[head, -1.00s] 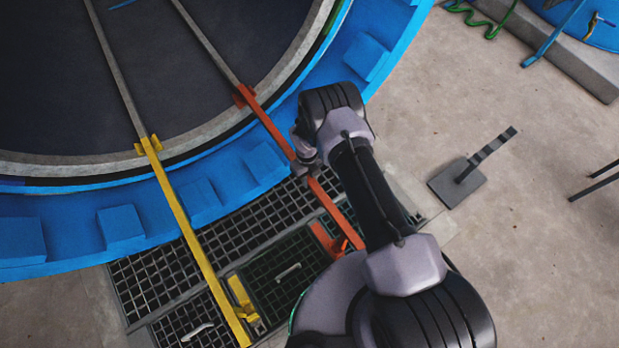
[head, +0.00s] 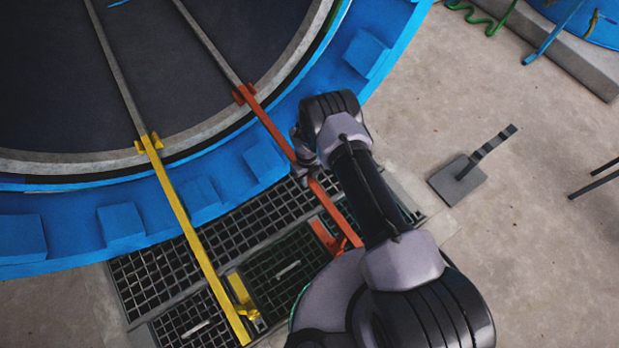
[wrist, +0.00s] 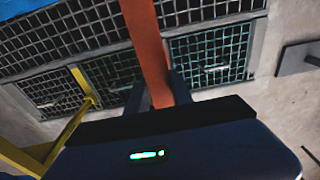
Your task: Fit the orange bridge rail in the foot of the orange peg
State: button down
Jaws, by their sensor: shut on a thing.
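The orange bridge rail (head: 268,122) is a long flat bar. It runs from an orange bracket (head: 243,94) at the round opening's rim, over the blue ring, down to the floor grating. My gripper (head: 304,172) is shut on the rail about midway along it. In the wrist view the rail (wrist: 147,40) passes between the fingers of my gripper (wrist: 160,92). A short orange piece, apparently the orange peg (head: 324,236), stands on the grating just left of the rail's near end. My arm covers part of that end, so I cannot tell whether rail and peg foot touch.
A yellow rail (head: 180,210) lies parallel to the left, with a yellow peg (head: 240,292) beside its near end. The blue ring (head: 120,226) has raised blocks. A grey stand (head: 458,180) stands on the concrete at right. The floor between stand and ring is clear.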

jog(key=shift+f, duration=0.15)
jog(key=c, duration=1)
grip_release()
jog(key=shift+c, duration=0.2)
notch_tip(320, 180, up, 17)
jog(key=w+p, duration=0.1)
jog(key=p, duration=0.6)
jog(key=shift+a+r, duration=0.2)
jog(key=shift+a, duration=0.2)
jog(key=shift+w, duration=0.1)
